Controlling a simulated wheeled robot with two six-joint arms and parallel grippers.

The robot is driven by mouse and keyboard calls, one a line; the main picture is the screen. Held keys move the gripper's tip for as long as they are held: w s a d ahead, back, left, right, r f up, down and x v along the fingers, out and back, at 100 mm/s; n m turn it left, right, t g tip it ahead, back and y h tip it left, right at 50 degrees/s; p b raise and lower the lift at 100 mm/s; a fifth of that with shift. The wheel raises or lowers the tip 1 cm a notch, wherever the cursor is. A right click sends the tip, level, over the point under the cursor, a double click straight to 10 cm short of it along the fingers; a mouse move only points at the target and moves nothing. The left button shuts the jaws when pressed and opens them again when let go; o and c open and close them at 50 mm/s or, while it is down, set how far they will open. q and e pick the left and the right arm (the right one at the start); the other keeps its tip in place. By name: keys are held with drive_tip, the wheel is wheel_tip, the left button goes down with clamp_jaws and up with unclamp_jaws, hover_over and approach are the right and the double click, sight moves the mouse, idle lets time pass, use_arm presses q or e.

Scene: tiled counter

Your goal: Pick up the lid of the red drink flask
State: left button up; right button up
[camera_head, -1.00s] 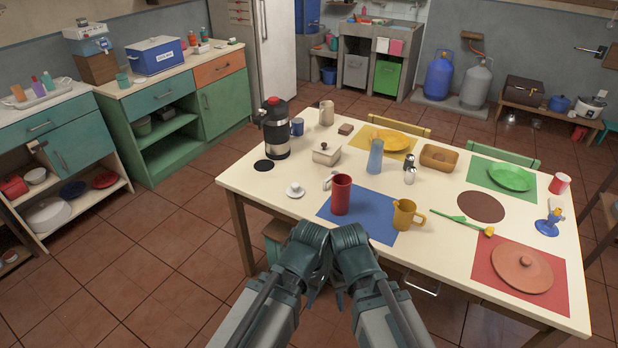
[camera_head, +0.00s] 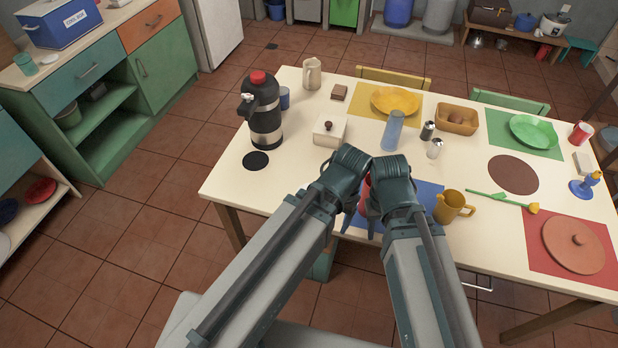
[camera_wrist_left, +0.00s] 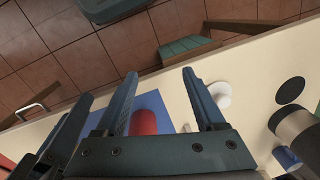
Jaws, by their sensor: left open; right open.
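A red cylinder (camera_head: 364,192), which looks like the red drink flask, stands on the blue placemat (camera_head: 430,192). My wrists mostly hide it in the head view. In the left wrist view the red body (camera_wrist_left: 143,122) shows beyond and between the fingers of my left gripper (camera_wrist_left: 162,90). My left gripper is open with nothing in its jaws. My right gripper (camera_head: 390,212) is open, close beside the left, at the table's near side over the blue placemat. I cannot make out the lid, or whether either gripper touches the flask.
A black pump pot (camera_head: 263,115) with a red top stands at the left, near a white lidded dish (camera_head: 330,130). The table's front-left corner is clear.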

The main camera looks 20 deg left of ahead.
use_arm(q)
drive_tip(key=w+a+r+n+p, duration=0.2)
drive_tip(key=w+a+n, duration=0.1)
drive_tip(key=w+n, duration=0.5)
drive_tip(key=shift+a+r+n, duration=0.3)
drive_tip(key=shift+r+n, duration=0.05)
drive_tip(key=shift+n, duration=0.85)
wheel_tip(320, 180, up, 2)
drive_tip(key=n+h+p, duration=0.1)
drive_tip(key=n+p, duration=0.2)
drive_tip(key=n, duration=1.1)
hover_over(308, 186)
wheel_tip(308, 186, down, 9)
drive_tip(key=b, duration=0.9)
drive_tip(key=shift+w+d+r, duration=0.15)
drive_tip(key=shift+r, duration=0.15)
drive_tip(key=f+b, duration=0.5)
drive_tip(key=shift+s+f, duration=0.2)
drive_tip(key=shift+s, duration=0.05)
drive_tip(key=shift+r, duration=0.15)
